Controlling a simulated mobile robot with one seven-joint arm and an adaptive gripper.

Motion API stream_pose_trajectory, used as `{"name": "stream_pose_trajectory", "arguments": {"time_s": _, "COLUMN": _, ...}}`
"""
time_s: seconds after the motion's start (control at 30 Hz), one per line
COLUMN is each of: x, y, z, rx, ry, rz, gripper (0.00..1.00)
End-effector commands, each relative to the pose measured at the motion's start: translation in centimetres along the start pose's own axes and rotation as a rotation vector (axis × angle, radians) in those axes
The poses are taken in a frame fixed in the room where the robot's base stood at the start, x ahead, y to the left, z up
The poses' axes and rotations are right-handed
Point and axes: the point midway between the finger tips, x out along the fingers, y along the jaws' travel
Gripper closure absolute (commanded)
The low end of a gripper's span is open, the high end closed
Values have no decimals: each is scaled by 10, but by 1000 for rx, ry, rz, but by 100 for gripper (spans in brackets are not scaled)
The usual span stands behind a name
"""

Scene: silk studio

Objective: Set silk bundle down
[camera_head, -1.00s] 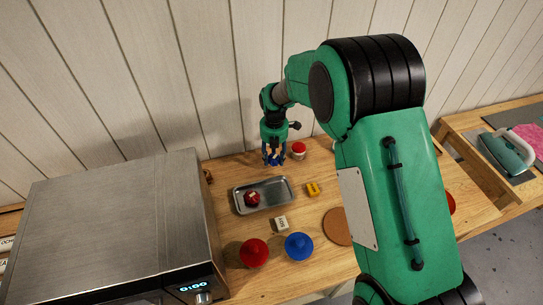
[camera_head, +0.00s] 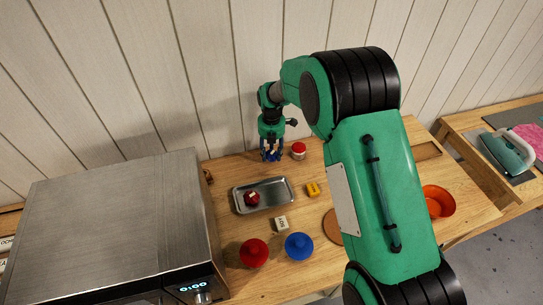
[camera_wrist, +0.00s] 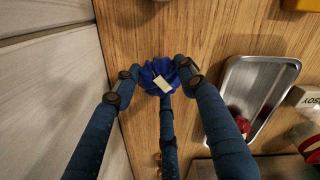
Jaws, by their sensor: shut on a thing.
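My gripper (camera_head: 271,154) is over the back of the wooden table, behind the metal tray and close to the wall. In the wrist view my gripper (camera_wrist: 158,76) is shut on a blue silk bundle (camera_wrist: 146,73) with a pale tag on it. The bundle is between the fingertips, over bare wood. I cannot tell whether it touches the table. In the head view the blue fingers make the bundle hard to pick out. A dark red bundle (camera_head: 252,199) lies in the metal tray (camera_head: 277,192).
A red-topped jar (camera_head: 298,151) stands right of my gripper. A yellow block (camera_head: 313,189), a white lettered block (camera_head: 281,224), red (camera_head: 254,253) and blue (camera_head: 299,246) dye pots and an orange bowl (camera_head: 438,201) are on the table. A steel oven (camera_head: 120,220) stands left.

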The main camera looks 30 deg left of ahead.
Motion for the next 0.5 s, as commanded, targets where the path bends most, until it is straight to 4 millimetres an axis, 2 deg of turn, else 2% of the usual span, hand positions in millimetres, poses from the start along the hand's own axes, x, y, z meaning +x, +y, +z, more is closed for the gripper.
{"name": "stream_pose_trajectory", "arguments": {"time_s": 0.2, "x": 18, "y": 0, "z": 0, "rx": 0, "ry": 0, "rz": 0, "gripper": 83}}
{"name": "stream_pose_trajectory", "arguments": {"time_s": 0.5, "x": 19, "y": 0, "z": 0, "rx": 0, "ry": 0, "rz": 0, "gripper": 83}}
